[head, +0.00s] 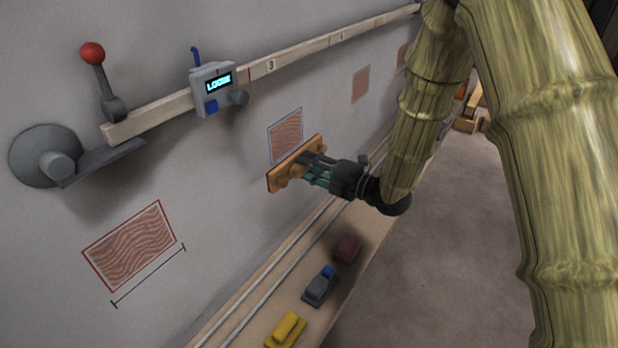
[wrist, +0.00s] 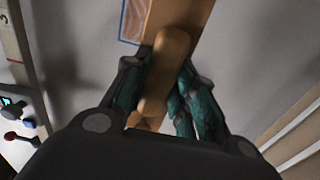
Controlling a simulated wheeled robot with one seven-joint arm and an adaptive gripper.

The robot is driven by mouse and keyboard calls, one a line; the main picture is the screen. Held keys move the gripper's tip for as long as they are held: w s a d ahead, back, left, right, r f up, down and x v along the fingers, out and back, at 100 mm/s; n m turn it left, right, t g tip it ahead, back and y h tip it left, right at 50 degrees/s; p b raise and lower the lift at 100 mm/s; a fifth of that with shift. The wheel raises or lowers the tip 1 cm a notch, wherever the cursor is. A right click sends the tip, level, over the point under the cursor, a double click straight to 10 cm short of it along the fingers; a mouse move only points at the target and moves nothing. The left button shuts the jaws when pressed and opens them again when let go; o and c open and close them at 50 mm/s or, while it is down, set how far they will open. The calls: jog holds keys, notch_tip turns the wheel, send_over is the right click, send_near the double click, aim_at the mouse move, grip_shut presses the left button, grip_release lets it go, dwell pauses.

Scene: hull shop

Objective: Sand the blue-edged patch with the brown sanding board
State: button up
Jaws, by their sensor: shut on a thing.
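The brown sanding board (head: 296,164) is held upright against or very near the grey wall. My gripper (head: 312,168) is shut on its handle. In the wrist view the gripper's dark teal fingers (wrist: 160,92) sit on both sides of the board's rounded handle (wrist: 172,52). The blue-edged patch (head: 286,133), a wavy reddish rectangle, is on the wall right behind and above the board, which hides its lower edge. A corner of the patch also shows in the wrist view (wrist: 131,22). I cannot tell whether the board touches the wall.
A red-edged patch (head: 131,246) is at the lower left of the wall. A wooden rail (head: 300,56) carries a lit display box (head: 212,88); a red-knobbed lever (head: 99,80) stands at its left end. A ledge below holds yellow (head: 286,330), grey (head: 319,288) and dark red (head: 347,249) blocks.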

jog(key=shift+a+f, duration=0.1)
jog(key=shift+p+x, duration=0.3)
jog(key=shift+x, duration=2.55)
jog(key=shift+o, duration=0.7)
jog(key=shift+c, duration=0.9)
jog(key=w+d+f+b, duration=0.4)
jog(key=w, duration=0.1)
jog(key=shift+w+d+f, duration=0.2)
jog(key=shift+w+f, duration=0.2)
